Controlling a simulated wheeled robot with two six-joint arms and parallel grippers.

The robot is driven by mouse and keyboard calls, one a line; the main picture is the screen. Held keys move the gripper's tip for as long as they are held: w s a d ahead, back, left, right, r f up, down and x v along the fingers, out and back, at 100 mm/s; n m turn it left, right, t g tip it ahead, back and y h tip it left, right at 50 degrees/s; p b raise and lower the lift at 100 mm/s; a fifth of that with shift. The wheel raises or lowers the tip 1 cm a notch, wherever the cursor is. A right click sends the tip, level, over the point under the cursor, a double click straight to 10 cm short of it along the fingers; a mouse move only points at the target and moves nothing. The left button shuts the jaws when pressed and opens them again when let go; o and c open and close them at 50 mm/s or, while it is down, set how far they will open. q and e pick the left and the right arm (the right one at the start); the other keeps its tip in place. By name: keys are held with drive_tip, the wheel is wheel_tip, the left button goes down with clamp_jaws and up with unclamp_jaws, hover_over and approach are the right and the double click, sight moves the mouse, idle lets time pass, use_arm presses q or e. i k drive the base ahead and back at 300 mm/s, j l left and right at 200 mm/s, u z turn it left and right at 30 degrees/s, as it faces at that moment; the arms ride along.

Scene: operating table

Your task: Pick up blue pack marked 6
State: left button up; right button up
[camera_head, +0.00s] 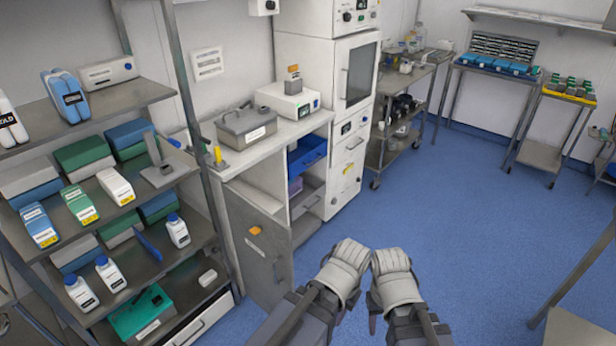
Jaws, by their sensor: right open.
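A blue pack (39,226) with a white and yellow label lies at the front left of the middle shelf. Its number is too small to read, so I cannot tell whether it is the one marked 6. A green pack (79,205) and a white pack (116,187) lie beside it in a row. My left gripper (345,262) and right gripper (393,270) are side by side over the floor, well right of the shelf. The right one is open and nothing shows in it. The left one's jaws are not clear.
The metal shelf rack (110,95) on the left also holds boxes and white bottles (177,230). An open cabinet door (255,245) stands between the rack and my grippers. A trolley (405,130) is at the back. The blue floor (470,210) is clear in the middle.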

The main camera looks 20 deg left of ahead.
sight(40, 226)
drive_tip(key=k+j+u, duration=0.1)
drive_tip(key=u, duration=3.3)
drive_tip(key=l+u, duration=0.2)
drive_tip(key=k+l+u, duration=0.25)
drive_tip(key=i, duration=0.1)
